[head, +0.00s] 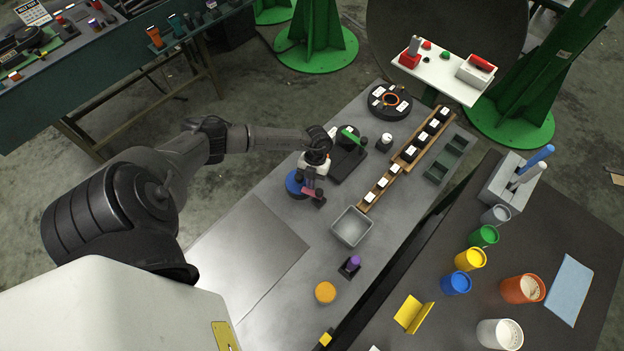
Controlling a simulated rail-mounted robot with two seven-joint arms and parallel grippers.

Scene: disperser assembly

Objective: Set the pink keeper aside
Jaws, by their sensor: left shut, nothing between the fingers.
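My left gripper (312,188) is over the grey bench, just right of a round blue piece (294,183). Its fingers are shut with nothing held between them. A small pink piece (311,193), which looks like the pink keeper, shows right at the fingertips and is partly covered by them. I cannot tell whether the fingers touch it or what it rests on. My right gripper is not in view.
A dark stand with a green part (350,134) is just behind my gripper. A grey open bin (352,227) stands to the front right. Wooden racks (423,139) lie beyond. A purple-topped piece (350,266) and an orange disc (325,292) sit nearer. The bench's left part holds a bare plate (245,255).

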